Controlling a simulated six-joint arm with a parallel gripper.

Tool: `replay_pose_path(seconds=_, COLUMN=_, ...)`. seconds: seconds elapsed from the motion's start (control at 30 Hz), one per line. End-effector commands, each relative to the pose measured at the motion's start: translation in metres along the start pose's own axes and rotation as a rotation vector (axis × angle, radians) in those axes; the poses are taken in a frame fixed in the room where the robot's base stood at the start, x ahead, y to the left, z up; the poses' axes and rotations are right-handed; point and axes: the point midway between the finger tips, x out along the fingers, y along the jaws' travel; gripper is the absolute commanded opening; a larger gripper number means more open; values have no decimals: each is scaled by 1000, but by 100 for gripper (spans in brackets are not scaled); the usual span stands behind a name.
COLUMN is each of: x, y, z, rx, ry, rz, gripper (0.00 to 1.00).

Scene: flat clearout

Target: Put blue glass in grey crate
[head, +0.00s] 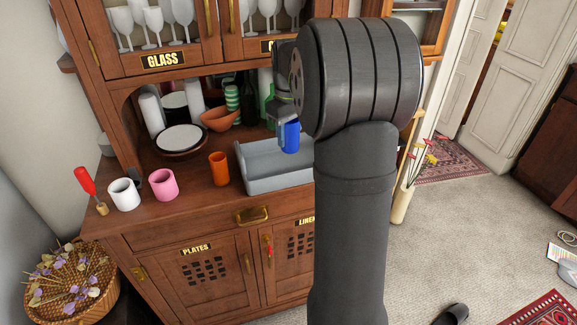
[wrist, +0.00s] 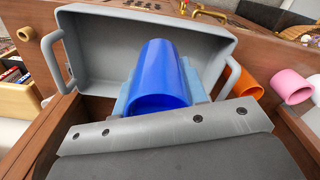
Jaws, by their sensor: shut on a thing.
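The blue glass (head: 289,136) is held in my gripper (head: 284,138) over the grey crate (head: 278,184), which stands on the cabinet's counter. In the head view the glass looks upright, and its lower end is near the crate's back part. In the wrist view the blue glass (wrist: 160,78) sits between my fingers (wrist: 160,97), with the inside of the grey crate (wrist: 100,48) behind it. I cannot tell whether the glass touches the crate's floor. My arm hides the crate's right end in the head view.
An orange cup (head: 219,168) stands close left of the crate. A pink mug (head: 162,185), a white mug (head: 124,194) and a red-handled tool (head: 88,187) are further left. A bowl (head: 219,119) and bottles stand behind. The glass cupboard (head: 163,60) is above.

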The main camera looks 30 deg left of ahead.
Motion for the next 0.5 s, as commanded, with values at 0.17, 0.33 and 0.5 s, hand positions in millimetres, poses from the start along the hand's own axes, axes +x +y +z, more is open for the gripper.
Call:
replay_pose_path(seconds=0.17, x=-1, y=27, z=19, rx=-74, ry=1, rz=0, gripper=14)
replay_pose_path(seconds=0.33, x=6, y=28, z=14, rx=-103, ry=-1, rz=-1, gripper=14)
replay_pose_path(seconds=0.5, x=28, y=10, z=-17, rx=-106, ry=-3, rz=-3, gripper=14)
